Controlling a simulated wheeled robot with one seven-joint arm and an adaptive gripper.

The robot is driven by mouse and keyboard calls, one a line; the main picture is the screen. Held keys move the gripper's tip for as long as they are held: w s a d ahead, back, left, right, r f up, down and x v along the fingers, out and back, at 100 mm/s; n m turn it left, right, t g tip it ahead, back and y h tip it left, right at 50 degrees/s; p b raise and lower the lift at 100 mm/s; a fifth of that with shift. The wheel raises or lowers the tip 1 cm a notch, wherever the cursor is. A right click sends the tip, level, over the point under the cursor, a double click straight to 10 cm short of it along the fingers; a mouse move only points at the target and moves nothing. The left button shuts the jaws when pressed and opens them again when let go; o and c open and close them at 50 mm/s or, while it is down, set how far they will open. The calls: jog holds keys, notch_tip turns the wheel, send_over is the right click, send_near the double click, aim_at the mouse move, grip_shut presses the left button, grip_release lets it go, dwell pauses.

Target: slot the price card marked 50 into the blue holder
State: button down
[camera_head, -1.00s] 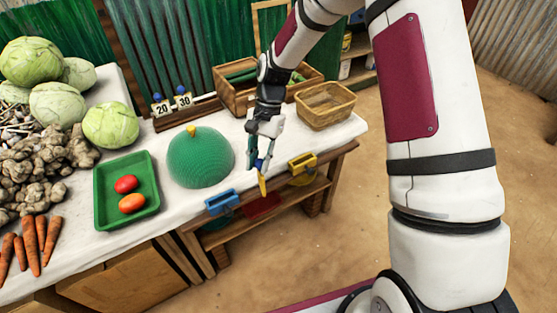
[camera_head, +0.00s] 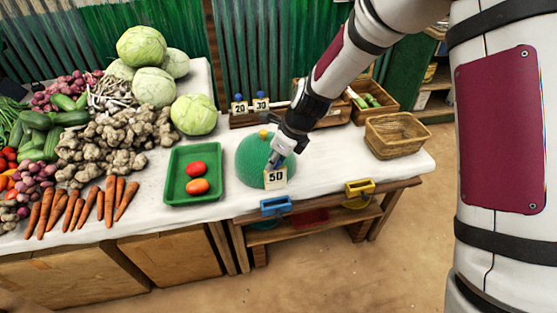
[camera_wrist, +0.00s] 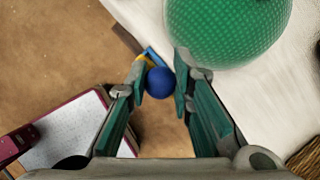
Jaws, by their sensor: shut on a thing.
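The price card marked 50 (camera_head: 275,179) hangs upright below my gripper (camera_head: 277,158) in the head view, its number facing the camera. My gripper is shut on the card's blue ball knob (camera_wrist: 159,82), seen between the fingers in the wrist view. The card is in front of the green dome and above the blue holder (camera_head: 275,206), apart from it as far as the head view shows. The blue holder is fixed at the table's front edge. In the wrist view a bit of blue (camera_wrist: 152,55) shows just beyond the knob, partly hidden.
A yellow holder (camera_head: 360,187) is on the same edge to the right. The green dome (camera_head: 252,160) stands close behind the card. A green tray (camera_head: 176,188) with two red items lies left. Cards 20 and 30 (camera_head: 250,106) stand in a wooden rack behind. A wicker basket (camera_head: 397,150) is at right.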

aim_at(278, 177)
jog(key=shift+f+b, duration=1.7)
jog(key=shift+f, duration=1.4)
jog(key=shift+f+b, duration=0.65)
jog(key=shift+f, duration=0.6)
